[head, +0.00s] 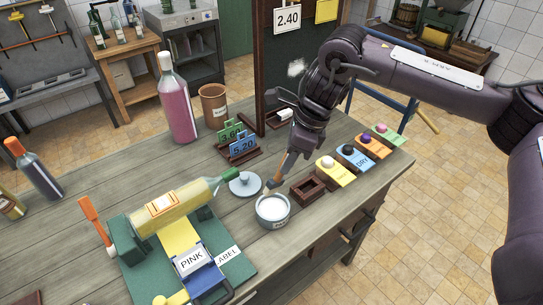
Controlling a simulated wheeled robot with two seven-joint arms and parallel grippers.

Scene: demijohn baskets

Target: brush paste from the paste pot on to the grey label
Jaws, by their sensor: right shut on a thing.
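My right gripper (303,140) is shut on a brush (281,170) with a wooden-coloured handle. The brush slants down to the left, its tip by the far rim of the paste pot; whether it touches paste cannot be told. The paste pot (272,221) is a small grey jar, open, with white paste inside. Its grey lid (243,184) lies on the table behind it. A label reading PINK (191,260) lies on the blue and yellow holder; I cannot make out a label that is clearly grey. My left gripper is out of view.
A yellow-green bottle (187,209) with an orange-edged label lies in a green cradle on a green mat (239,267). An empty brown tray (308,190) and coloured stamp blocks (334,172) stand right of the pot. A pink bottle (178,108) stands behind. The table's front right edge is near.

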